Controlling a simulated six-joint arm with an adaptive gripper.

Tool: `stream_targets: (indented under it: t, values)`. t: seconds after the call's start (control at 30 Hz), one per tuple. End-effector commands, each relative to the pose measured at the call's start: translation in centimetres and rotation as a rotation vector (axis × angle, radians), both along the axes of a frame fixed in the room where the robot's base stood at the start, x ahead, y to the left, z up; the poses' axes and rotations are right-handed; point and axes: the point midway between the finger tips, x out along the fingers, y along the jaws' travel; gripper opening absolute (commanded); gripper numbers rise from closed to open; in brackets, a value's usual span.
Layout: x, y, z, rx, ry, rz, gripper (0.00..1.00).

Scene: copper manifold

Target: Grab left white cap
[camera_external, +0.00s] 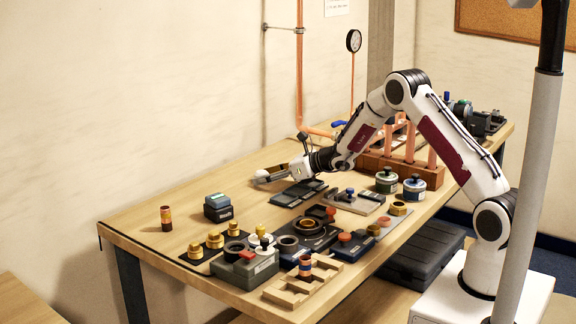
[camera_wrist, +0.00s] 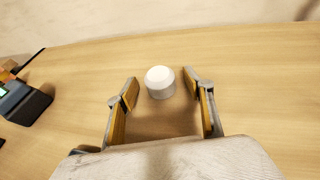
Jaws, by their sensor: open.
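A white round cap (camera_wrist: 160,82) stands upright on the bare wood in the wrist view, between and slightly beyond my fingertips. My gripper (camera_wrist: 161,92) is open, with one yellow-padded finger on each side of the cap. I see a gap on both sides, so neither finger touches it. In the external view my gripper (camera_external: 268,176) is low over the far part of the table, near the wall side. I cannot make out the cap clearly there beside the fingers.
A dark box with a green top (camera_external: 218,207) stands to the left. A black tray (camera_external: 299,192) lies close to my gripper on the near side. Brass fittings (camera_external: 215,239), a grey box (camera_external: 245,268) and a wooden rack (camera_external: 303,282) crowd the front. The wood toward the wall is clear.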

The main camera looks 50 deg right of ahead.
Motion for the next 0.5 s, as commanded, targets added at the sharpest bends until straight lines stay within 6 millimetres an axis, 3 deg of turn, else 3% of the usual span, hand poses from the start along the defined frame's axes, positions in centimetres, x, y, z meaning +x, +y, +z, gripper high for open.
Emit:
stream_targets:
  t: [0.4,0.43,0.5]
  values:
    - [-0.03,0.0,-0.01,0.0,0.0,0.0,0.52]
    - [-0.03,0.0,-0.02,0.001,0.0,0.0,0.49]
    - [-0.03,0.0,-0.01,0.001,0.0,0.0,0.31]
